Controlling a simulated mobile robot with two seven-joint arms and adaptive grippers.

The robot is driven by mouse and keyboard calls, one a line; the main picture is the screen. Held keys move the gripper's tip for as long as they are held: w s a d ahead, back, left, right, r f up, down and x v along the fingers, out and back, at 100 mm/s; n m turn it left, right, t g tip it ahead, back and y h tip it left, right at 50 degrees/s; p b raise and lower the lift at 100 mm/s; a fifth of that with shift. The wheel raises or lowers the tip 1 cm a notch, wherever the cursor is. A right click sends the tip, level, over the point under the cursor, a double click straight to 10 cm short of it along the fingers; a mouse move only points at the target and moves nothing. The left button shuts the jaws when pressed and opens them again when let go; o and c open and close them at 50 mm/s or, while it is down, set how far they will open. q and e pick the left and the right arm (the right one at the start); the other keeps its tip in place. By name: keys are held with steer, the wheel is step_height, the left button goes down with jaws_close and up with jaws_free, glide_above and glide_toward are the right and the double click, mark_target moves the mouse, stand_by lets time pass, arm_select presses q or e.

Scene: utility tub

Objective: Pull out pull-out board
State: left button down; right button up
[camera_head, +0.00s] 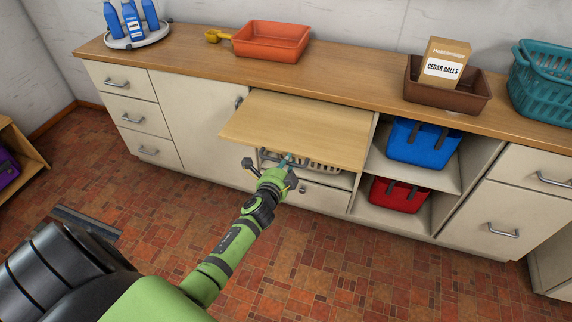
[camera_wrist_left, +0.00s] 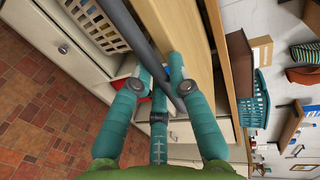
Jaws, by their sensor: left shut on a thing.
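The pull-out board (camera_head: 300,127) is a light wood panel that sticks out from under the countertop in the middle of the cabinet row. Its wood also shows in the left wrist view (camera_wrist_left: 193,50). My left gripper (camera_head: 284,163) is at the board's front edge. In the left wrist view, its teal fingers (camera_wrist_left: 172,78) are closed around a grey bar handle (camera_wrist_left: 130,32) along that edge. The gripper partly hides the handle in the head view. My right gripper is not in view.
Below the board is a light slatted basket (camera_head: 322,166). Blue (camera_head: 422,142) and red (camera_head: 396,194) bins sit in open shelves to the right. The countertop (camera_head: 350,75) holds an orange tray (camera_head: 271,41) and a brown bin (camera_head: 447,90). The tiled floor (camera_head: 330,260) in front is clear.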

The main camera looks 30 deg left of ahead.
arm_select(q)
steer(key=c, duration=1.4)
jaws_free()
steer(key=shift+w, duration=0.1)
steer(key=shift+c, duration=0.2)
steer(key=v, duration=1.2)
steer(key=s+d+f+n+g+h, duration=0.15)
steer(key=s+f, duration=0.25)
steer(key=f, duration=0.5)
steer(key=s+d+f+n+g, duration=0.25)
steer(key=s+f, duration=0.25)
steer(key=f, duration=0.4)
steer(key=s+d+f+n+g+h, duration=0.1)
steer(key=s+f+n+g, duration=0.2)
steer(key=f, duration=0.6)
steer(key=s+d+f+n+g, duration=0.1)
steer(key=s+f, duration=0.3)
steer(key=s, duration=0.5)
steer(key=s+d+f+n+g+h, duration=0.1)
steer(key=s+f+n+g, duration=0.2)
steer(key=s, duration=0.6)
steer(key=s+d+f+n+g+p, duration=0.1)
steer(key=s+f+g, duration=0.2)
steer(key=s+f, duration=0.3)
steer(key=s, duration=0.2)
steer(key=shift+s+d+n, duration=0.35)
steer(key=shift+s+n, duration=0.05)
